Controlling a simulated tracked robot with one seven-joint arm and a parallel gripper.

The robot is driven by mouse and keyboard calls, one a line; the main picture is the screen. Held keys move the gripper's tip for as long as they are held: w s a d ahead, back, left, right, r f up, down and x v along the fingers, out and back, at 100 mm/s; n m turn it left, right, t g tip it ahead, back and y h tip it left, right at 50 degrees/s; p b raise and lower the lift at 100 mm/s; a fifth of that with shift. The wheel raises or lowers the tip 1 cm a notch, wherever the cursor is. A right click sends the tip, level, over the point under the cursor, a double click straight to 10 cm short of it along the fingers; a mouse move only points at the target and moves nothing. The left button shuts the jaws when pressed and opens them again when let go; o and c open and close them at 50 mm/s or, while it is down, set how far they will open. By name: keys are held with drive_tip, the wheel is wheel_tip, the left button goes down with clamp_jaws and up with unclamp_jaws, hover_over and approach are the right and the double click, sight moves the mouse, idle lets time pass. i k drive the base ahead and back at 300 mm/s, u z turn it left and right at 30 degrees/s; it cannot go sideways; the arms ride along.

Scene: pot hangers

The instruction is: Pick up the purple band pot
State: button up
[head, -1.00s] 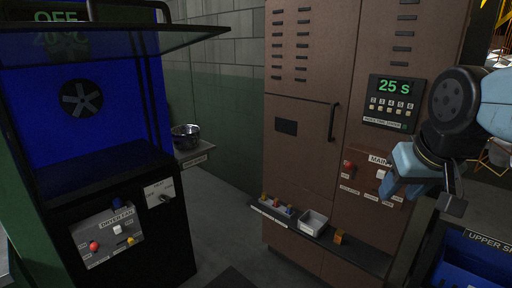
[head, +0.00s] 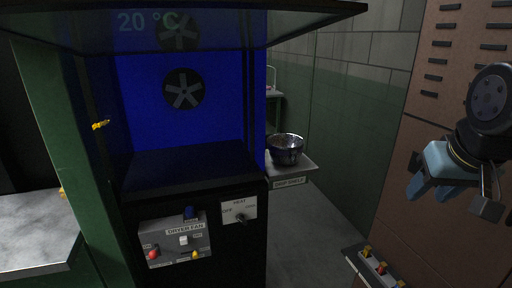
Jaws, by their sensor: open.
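A shiny dark metal pot (head: 286,149) with a purplish tint stands upright on the small drip shelf (head: 304,166), right of the dryer box. I cannot clearly make out a separate band on it. My gripper (head: 449,200) hangs at the right, in front of the brown cabinet, with its fingers pointing down. It is open and empty, well apart from the pot.
The blue-lined dryer (head: 190,110) stands left of the pot, with a raised glass door (head: 200,28) jutting out above. Its control panel (head: 176,240) faces me. A brown cabinet (head: 455,120) with a low ledge (head: 372,272) is at the right. Clear floor lies between.

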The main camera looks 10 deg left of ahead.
sight(284, 149)
drive_tip(key=u, duration=0.3)
drive_tip(key=i, duration=1)
drive_tip(key=u, duration=0.4)
drive_tip(key=k, duration=0.9)
drive_tip(key=u, duration=0.25)
drive_tip(key=i, duration=0.9)
drive_tip(key=z, duration=0.4)
